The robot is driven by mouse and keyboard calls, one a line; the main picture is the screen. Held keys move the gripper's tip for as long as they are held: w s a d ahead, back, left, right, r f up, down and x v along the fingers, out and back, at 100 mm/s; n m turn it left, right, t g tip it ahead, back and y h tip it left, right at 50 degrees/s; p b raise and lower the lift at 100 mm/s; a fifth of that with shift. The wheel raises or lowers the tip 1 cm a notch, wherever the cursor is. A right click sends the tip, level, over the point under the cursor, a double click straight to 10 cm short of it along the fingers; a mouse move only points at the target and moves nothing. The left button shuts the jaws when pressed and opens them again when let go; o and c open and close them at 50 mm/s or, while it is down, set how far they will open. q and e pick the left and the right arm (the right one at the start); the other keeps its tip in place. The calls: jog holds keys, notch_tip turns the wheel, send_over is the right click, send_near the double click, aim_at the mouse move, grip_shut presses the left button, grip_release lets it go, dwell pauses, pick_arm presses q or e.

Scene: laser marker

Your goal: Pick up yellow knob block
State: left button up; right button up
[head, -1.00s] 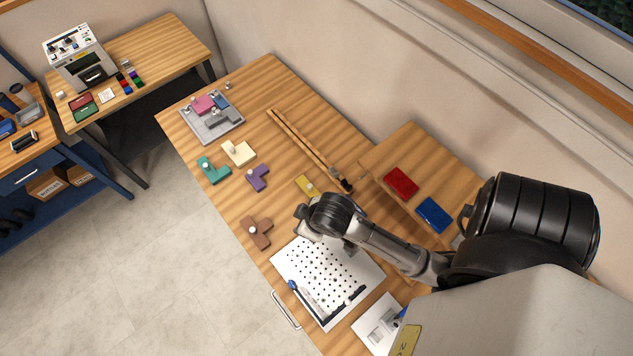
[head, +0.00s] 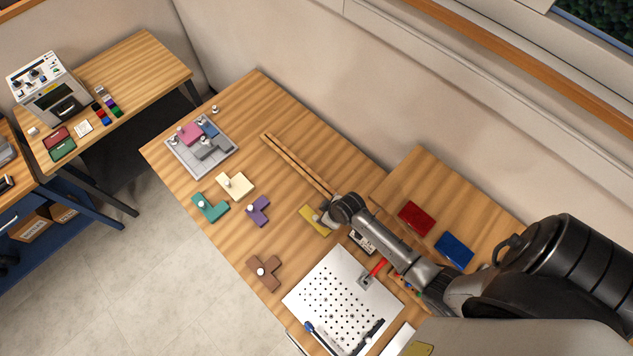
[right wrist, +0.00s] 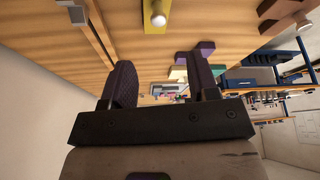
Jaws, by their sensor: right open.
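The yellow knob block (head: 312,216) lies on the wooden table in the head view, with its right end next to my right gripper (head: 332,218). In the right wrist view the yellow block (right wrist: 155,5) shows at the top edge with its pale knob (right wrist: 158,20), cut off by the frame. My right gripper (right wrist: 163,80) is open, with nothing between its two dark fingers. The block appears beyond the fingers and apart from them. In the head view the fingertips are small and partly hidden by the wrist. My left gripper is not in view.
Purple (head: 258,211), cream (head: 236,186), teal (head: 211,208) and brown (head: 264,272) knob blocks lie to the left. A grey tray (head: 181,158) holds several pieces. A wooden rail (head: 297,163) runs behind the yellow block. A white perforated plate (head: 325,290) lies in front.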

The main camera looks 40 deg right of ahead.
aim_at(315, 217)
jog(key=b+x, duration=0.3)
jog(key=x, duration=0.2)
jog(key=shift+f, duration=0.1)
jog(key=shift+w+f+b, duration=0.3)
jog(key=shift+f+b, duration=0.25)
jog(key=shift+b, duration=0.3)
jog(key=shift+f, duration=0.2)
jog(key=b+x, duration=0.5)
jog(key=b, duration=0.2)
jog(key=shift+w, duration=0.15)
jog(key=shift+r, duration=0.1)
grip_shut()
